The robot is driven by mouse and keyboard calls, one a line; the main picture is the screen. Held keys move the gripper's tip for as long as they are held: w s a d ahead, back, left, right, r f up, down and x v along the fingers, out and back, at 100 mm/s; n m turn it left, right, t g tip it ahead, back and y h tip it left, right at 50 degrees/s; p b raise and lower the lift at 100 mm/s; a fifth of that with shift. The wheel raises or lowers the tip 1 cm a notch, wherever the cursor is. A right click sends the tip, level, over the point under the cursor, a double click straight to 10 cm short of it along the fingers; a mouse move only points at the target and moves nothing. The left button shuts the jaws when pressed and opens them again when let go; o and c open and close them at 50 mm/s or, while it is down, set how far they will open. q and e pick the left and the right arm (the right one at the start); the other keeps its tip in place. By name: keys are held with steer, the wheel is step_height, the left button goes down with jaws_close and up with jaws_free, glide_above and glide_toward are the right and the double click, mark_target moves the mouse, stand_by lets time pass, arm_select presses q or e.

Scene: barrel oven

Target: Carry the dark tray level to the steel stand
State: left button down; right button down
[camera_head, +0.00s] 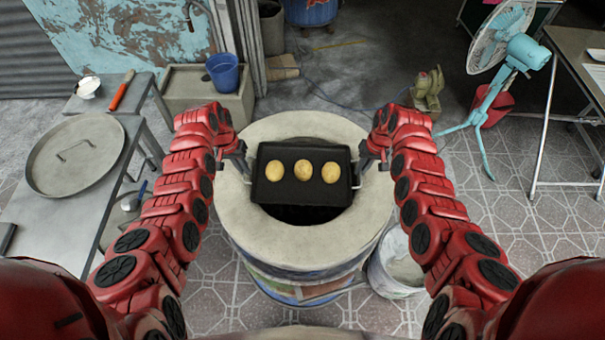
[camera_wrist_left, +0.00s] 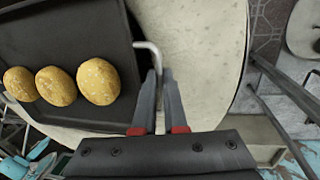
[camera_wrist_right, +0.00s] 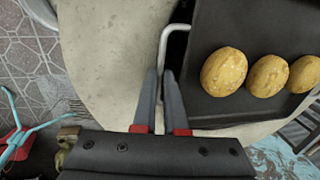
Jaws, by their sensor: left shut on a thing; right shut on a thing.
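The dark tray (camera_head: 302,193) is over the opening of the round barrel oven (camera_head: 245,222) in the head view. It looks level and holds 3 golden round breads (camera_head: 303,170) in a row. My left gripper (camera_head: 247,172) is shut on the tray's left wire handle, also in the left wrist view (camera_wrist_left: 160,85). My right gripper (camera_head: 358,172) is shut on the right wire handle, also in the right wrist view (camera_wrist_right: 162,85). Whether the tray touches the oven rim cannot be told. The steel stand (camera_head: 40,215) is at the left, with a large round lid (camera_head: 75,165) on it.
A smaller table at the back left bears a red-handled tool (camera_head: 121,90) and a bowl (camera_head: 88,86). A blue bucket (camera_head: 223,72) stands behind. A grey bucket (camera_head: 398,265) stands right of the oven. A teal fan (camera_head: 505,60) and a folding table (camera_head: 580,65) are at the right.

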arm_select(q)
steer(key=shift+r, duration=0.15)
arm_select(e)
steer(key=shift+r, duration=0.1)
